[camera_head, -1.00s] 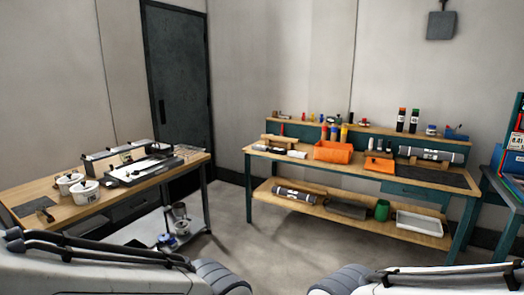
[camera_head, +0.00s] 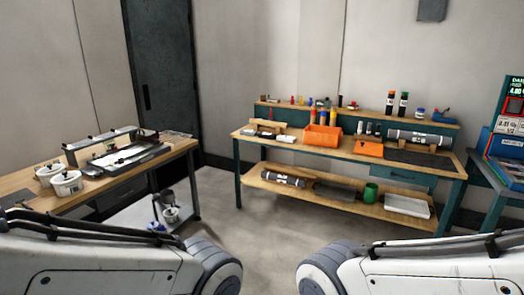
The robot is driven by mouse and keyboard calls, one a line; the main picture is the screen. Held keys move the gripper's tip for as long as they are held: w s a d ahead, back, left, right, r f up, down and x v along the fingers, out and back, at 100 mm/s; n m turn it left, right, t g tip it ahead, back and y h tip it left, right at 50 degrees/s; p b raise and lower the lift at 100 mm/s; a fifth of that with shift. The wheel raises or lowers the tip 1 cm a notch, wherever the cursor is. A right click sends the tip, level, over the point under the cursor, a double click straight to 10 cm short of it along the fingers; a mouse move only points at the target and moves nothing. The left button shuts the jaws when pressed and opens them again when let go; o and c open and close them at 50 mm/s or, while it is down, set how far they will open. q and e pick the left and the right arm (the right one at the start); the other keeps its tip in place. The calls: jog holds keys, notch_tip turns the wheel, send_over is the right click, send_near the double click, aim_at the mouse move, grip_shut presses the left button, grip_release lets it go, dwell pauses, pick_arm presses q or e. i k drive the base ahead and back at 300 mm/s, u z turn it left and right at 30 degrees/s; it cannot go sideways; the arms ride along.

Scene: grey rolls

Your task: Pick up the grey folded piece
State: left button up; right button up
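A dark grey flat piece (camera_head: 335,192) lies on the lower shelf of the workbench; I cannot tell whether it is folded. Left of it on that shelf is a grey roll (camera_head: 284,180) with dark ends and a white marking. A second grey roll (camera_head: 418,137) lies on the bench top at the right, behind a dark grey mat (camera_head: 420,159). Which of these is the grey folded piece is not clear from this distance. Only the white links of my two arms show, at the bottom left and bottom right. Both grippers are out of view.
A left table (camera_head: 20,180) carries white pots (camera_head: 66,184). Open grey floor (camera_head: 265,222) lies before the workbench.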

aim_at(243, 132)
jog(key=z, duration=0.15)
jog(key=i, duration=3.95)
jog(key=u, duration=0.8)
jog(key=i, duration=1.35)
jog(key=u, duration=0.25)
